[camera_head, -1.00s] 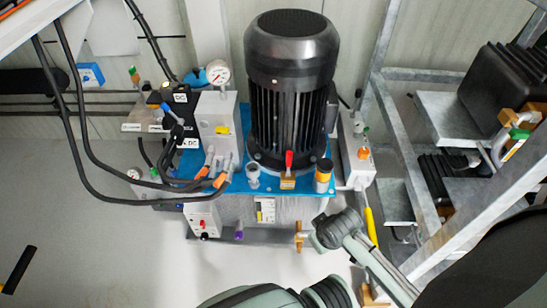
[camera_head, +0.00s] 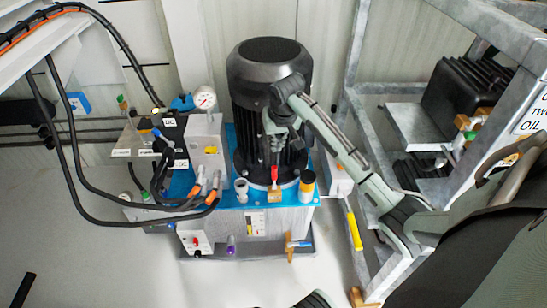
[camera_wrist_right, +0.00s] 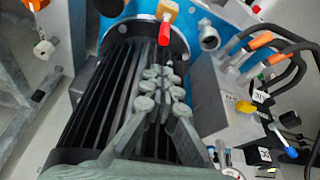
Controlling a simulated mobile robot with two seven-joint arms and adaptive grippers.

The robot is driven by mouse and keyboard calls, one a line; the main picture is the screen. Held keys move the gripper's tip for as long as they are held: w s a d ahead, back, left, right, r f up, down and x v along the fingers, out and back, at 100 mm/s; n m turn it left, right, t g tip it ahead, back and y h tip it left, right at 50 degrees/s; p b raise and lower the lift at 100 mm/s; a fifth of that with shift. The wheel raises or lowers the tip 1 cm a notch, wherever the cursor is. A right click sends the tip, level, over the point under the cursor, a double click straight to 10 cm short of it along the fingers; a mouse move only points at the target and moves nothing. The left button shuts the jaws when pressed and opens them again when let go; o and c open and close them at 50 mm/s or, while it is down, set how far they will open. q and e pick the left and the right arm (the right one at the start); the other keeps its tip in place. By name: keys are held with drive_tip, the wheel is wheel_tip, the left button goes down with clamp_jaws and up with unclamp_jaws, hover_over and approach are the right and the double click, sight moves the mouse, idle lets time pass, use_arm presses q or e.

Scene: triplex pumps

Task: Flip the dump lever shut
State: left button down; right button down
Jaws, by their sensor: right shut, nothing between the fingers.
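A small red lever (camera_head: 274,174) stands upright on a brass valve body (camera_head: 275,195) at the front foot of the black motor. I take it for the dump lever, but no label on it is readable. In the right wrist view the red lever (camera_wrist_right: 164,33) shows just beyond my fingertips. My right gripper (camera_head: 275,153) hangs in front of the motor, above the lever, shut and empty. In the wrist view its closed fingertips (camera_wrist_right: 163,78) lie over the motor's fins; contact with the lever cannot be told. My left gripper is out of view.
The black motor (camera_head: 270,72) stands close behind my right gripper. A black-and-orange cap (camera_head: 307,182) and hoses with orange sleeves (camera_head: 212,188) flank the valve. A brass fitting with a blue-grey handle (camera_head: 299,243) sits lower right. A metal frame (camera_head: 355,110) rises at right.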

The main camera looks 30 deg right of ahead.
drive_tip(key=shift+f, duration=0.1)
hover_over(274, 177)
drive_tip(key=w+d, duration=0.1)
drive_tip(key=w, duration=0.1)
wheel_tip(274, 177, down, 8)
drive_tip(key=shift+d+f, duration=0.15)
drive_tip(key=shift+f, duration=0.5)
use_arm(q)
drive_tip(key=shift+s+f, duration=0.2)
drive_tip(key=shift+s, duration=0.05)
use_arm(e)
drive_tip(key=shift+f, duration=0.1)
